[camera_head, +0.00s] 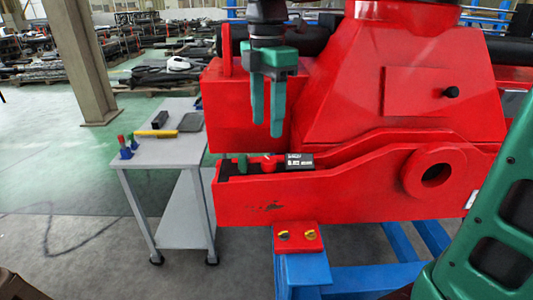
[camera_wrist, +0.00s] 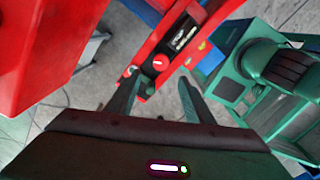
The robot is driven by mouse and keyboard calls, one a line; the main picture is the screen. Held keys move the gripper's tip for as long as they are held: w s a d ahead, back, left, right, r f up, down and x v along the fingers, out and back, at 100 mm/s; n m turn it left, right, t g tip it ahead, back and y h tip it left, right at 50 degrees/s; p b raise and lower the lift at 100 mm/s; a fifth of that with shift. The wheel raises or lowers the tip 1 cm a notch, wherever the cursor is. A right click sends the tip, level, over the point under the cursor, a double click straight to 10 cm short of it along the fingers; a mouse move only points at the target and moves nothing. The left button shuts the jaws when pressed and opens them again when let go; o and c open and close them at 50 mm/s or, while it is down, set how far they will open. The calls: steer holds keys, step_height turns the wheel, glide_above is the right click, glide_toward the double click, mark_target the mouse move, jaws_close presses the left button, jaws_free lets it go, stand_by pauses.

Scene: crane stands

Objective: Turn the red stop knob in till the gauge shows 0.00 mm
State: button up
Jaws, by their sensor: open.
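The red stop knob (camera_head: 269,161) sits on the red crane beam (camera_head: 250,207), just left of the dark gauge (camera_head: 300,161). The gauge has a lit display, but its digits are too small to read surely. A green knob (camera_head: 242,162) stands left of the red knob. My gripper (camera_head: 267,130) points down with its green fingers apart, above and apart from the red knob. In the wrist view the red knob (camera_wrist: 160,62) shows ahead, between the directions of my open fingers (camera_wrist: 157,80), with the gauge (camera_wrist: 183,35) beyond it. Nothing is between the fingers.
A grey trolley (camera_head: 150,152) stands at the left with a yellow tool (camera_head: 157,133) and small items. The large red crane body (camera_head: 400,95) rises close behind.

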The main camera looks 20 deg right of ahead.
mark_target(269, 159)
steer(key=f, duration=1)
steer(key=shift+d+f, duration=0.25)
steer(key=c, duration=1.1)
